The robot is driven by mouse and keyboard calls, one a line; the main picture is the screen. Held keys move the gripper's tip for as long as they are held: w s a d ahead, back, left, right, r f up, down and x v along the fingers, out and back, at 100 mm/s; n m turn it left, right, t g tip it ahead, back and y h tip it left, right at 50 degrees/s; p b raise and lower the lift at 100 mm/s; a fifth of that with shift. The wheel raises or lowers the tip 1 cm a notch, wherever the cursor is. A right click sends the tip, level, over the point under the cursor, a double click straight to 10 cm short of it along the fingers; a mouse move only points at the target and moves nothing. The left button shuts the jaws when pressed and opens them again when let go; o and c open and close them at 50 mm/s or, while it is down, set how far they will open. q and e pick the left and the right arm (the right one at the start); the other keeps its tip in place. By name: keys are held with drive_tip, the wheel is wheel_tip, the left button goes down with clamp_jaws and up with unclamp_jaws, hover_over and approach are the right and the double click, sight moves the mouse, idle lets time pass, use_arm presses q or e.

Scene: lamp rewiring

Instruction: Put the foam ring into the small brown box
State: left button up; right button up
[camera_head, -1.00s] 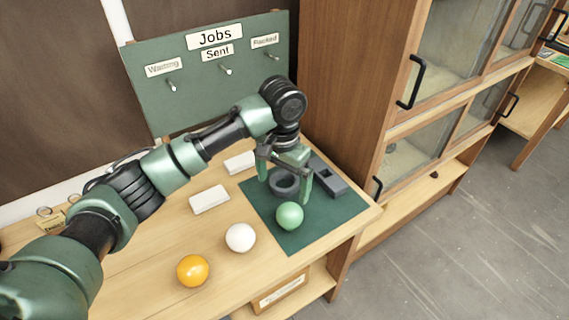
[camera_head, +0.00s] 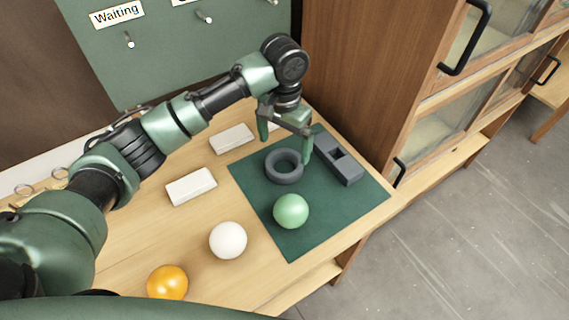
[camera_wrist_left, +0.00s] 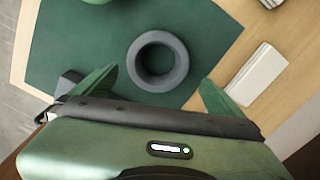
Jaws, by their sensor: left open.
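The foam ring (camera_head: 284,180) is a dark grey ring lying flat on the green mat. It also shows in the left wrist view (camera_wrist_left: 181,62), just ahead of and between the fingers. My left gripper (camera_head: 285,152) is open and empty, its fingers spread above and slightly behind the ring. In the left wrist view the fingers (camera_wrist_left: 156,80) stand on either side, apart from the ring. The small brown box is not recognisable in either current view. My right gripper is not in view.
A grey block with a square hole (camera_head: 340,160) lies right of the ring on the mat (camera_head: 330,215). A green ball (camera_head: 291,211), a white ball (camera_head: 228,240), an orange ball (camera_head: 168,282) and white blocks (camera_head: 191,186) are nearby. A wooden cabinet (camera_head: 360,80) stands at the right.

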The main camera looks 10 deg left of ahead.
sight(284, 170)
use_arm(q)
drive_tip(key=shift+s+f, duration=0.2)
drive_tip(key=shift+f, duration=0.7)
wheel_tip(284, 170, down, 5)
drive_tip(key=shift+s+d+r+p, duration=0.1)
drive_tip(key=shift+p, duration=0.7)
drive_tip(key=c, duration=1.3)
